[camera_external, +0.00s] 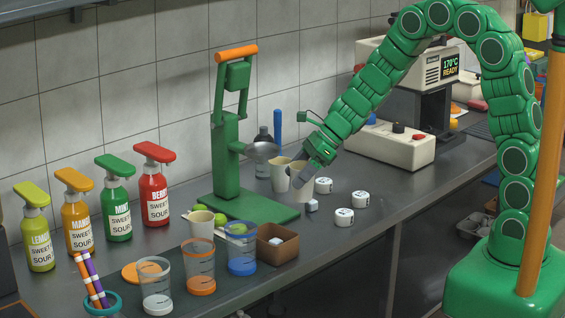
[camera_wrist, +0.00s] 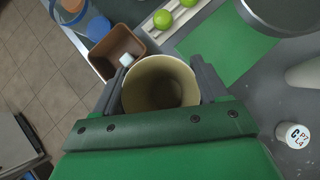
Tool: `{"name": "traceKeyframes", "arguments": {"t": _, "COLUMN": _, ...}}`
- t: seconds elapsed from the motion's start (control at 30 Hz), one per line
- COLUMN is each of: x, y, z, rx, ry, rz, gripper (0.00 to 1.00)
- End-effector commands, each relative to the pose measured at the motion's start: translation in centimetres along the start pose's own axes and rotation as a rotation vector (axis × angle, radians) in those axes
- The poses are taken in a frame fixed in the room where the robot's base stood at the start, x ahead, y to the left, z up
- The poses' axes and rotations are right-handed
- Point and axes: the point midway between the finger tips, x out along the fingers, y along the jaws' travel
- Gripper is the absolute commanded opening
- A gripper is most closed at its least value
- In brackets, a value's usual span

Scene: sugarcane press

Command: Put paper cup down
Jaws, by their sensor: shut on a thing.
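A cream paper cup (camera_external: 301,190) is between the fingers of my gripper (camera_external: 316,160), which is shut on it. In the wrist view I look into the cup (camera_wrist: 160,84), with a finger on either side; its inside looks empty. The cup is upright, low over the counter, right of the green press base. I cannot tell if its bottom touches the counter. A second cream paper cup (camera_external: 280,176) stands just left of it; a pale cup shape also shows at the right edge of the wrist view (camera_wrist: 305,73).
The green press (camera_external: 229,165), limes (camera_external: 220,220) and brown box (camera_external: 278,243) are to the left. The grey counter (camera_external: 400,190) is clear further right.

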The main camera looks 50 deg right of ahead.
Motion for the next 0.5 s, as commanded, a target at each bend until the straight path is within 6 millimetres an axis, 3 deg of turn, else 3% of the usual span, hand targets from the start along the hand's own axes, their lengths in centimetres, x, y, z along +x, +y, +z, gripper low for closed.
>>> {"name": "traceKeyframes", "arguments": {"t": 0.17, "x": 1.2, "y": 0.3, "z": 2.0, "rx": -0.034, "ry": 0.002, "rz": 0.025, "gripper": 0.45}}
{"name": "traceKeyframes", "arguments": {"t": 0.5, "x": 5.9, "y": 3.4, "z": 10.3, "rx": -0.174, "ry": 0.001, "rz": 0.152, "gripper": 0.45}}
